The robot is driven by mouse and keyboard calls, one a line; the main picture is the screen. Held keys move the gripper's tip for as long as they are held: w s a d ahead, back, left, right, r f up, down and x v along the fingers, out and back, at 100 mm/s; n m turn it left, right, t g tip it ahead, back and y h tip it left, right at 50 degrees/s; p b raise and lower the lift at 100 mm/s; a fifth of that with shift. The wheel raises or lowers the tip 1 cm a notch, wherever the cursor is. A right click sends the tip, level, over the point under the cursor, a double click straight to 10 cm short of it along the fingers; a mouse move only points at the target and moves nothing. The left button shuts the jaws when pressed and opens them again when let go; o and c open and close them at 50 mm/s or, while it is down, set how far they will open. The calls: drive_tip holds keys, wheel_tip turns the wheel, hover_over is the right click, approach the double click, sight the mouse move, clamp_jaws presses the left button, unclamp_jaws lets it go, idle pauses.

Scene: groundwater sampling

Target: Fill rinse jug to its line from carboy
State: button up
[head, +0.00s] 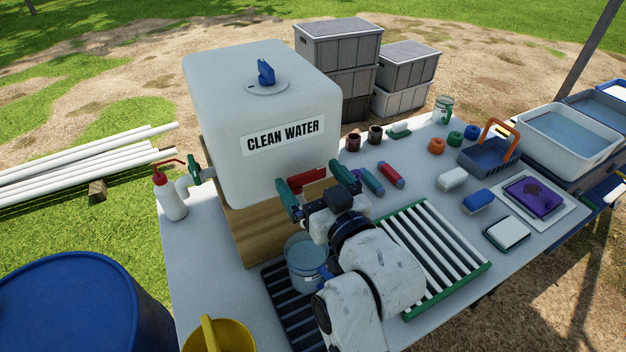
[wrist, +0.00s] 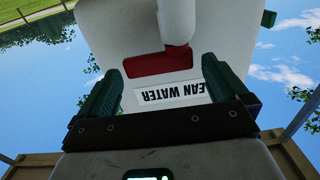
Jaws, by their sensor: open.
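The carboy (head: 210,100), a big white tank labelled CLEAN WATER with a blue cap, stands on a wooden stand (head: 243,232). A red tap handle (head: 301,180) is on its front; in the wrist view the red handle (wrist: 145,65) sits beside a white spout (wrist: 178,25). My gripper (head: 318,192) is open in front of the tap, its teal fingers spread to either side of the red handle; contact cannot be told. A translucent bluish jug (head: 302,256) stands below on a dark slatted grate (head: 283,303), partly hidden by my arm. Its line and water level cannot be made out.
A green-framed white rack (head: 440,255) lies right of my arm. A red-capped wash bottle (head: 170,198) stands left of the carboy, a yellow container (head: 230,335) at the front. Brushes, a blue caddy (head: 480,160) and white basin (head: 560,135) fill the right.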

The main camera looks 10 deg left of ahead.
drive_tip(key=b+v, duration=0.2)
drive_tip(key=v, duration=0.8)
drive_tip(key=shift+s+d, duration=0.25)
drive_tip(key=shift+s, duration=0.05)
drive_tip(key=s+d+f+m+g+h, duration=0.2)
drive_tip(key=s+d+f+g+h, duration=0.15)
drive_tip(key=d+f, duration=0.45)
drive_tip(key=s+d+f+m+g+h, duration=0.2)
drive_tip(key=s+d+f+h, duration=0.15)
drive_tip(key=d+f, duration=0.55)
drive_tip(key=s+d+f+m+g+h, duration=0.1)
drive_tip(key=s+d+f+g, duration=0.3)
drive_tip(key=s, duration=0.5)
drive_tip(key=s+d+f+m+g+h, duration=0.2)
drive_tip(key=s+d+f+g, duration=0.2)
drive_tip(key=s+f, duration=0.4)
drive_tip(key=shift+s+d+m+h, duration=0.3)
drive_tip(key=shift+s+d, duration=0.2)
drive_tip(key=shift+d, duration=0.3)
